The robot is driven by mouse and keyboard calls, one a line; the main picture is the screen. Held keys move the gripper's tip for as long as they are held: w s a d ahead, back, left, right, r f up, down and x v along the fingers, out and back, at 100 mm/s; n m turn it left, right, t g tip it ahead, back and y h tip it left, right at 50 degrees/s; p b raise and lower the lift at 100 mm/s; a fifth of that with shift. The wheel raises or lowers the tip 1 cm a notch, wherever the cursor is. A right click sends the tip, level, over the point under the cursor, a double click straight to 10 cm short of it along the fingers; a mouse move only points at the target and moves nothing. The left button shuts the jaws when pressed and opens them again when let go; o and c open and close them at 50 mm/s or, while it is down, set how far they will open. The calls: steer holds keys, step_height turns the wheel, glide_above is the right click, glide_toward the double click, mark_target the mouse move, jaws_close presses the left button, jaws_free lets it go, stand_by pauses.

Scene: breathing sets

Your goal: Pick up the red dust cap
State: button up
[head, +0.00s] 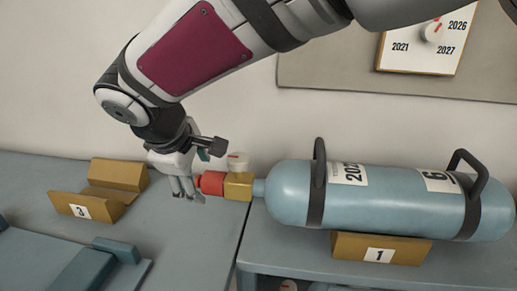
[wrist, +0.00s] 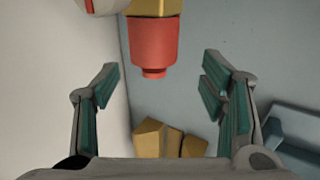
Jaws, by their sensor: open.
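The red dust cap (head: 211,183) sits on the end of the brass valve (head: 238,186) of the blue-grey cylinder (head: 385,200), which lies on its side. In the wrist view the red cap (wrist: 153,47) is just beyond the fingertips, roughly midway between them, with the brass valve (wrist: 155,7) behind it. My gripper (head: 188,188) is open and empty, just left of the cap in the head view. In the wrist view my gripper (wrist: 158,80) shows its two fingers wide apart with teal pads. No finger visibly touches the cap.
The cylinder rests on a yellow cradle marked 1 (head: 345,247). An empty yellow cradle marked 3 (head: 72,207) stands at left. A blue-grey fixture (head: 100,268) is at front left. A white knob (head: 238,160) tops the valve. The wall is close behind.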

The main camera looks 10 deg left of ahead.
mark_target(205, 177)
steer(key=x, duration=0.3)
steer(key=b+x, duration=0.1)
steer(key=x, duration=0.1)
steer(key=shift+w+d+r, duration=0.15)
steer(key=shift+w+d, duration=0.15)
steer(key=c, duration=0.9)
steer(key=shift+r, duration=0.1)
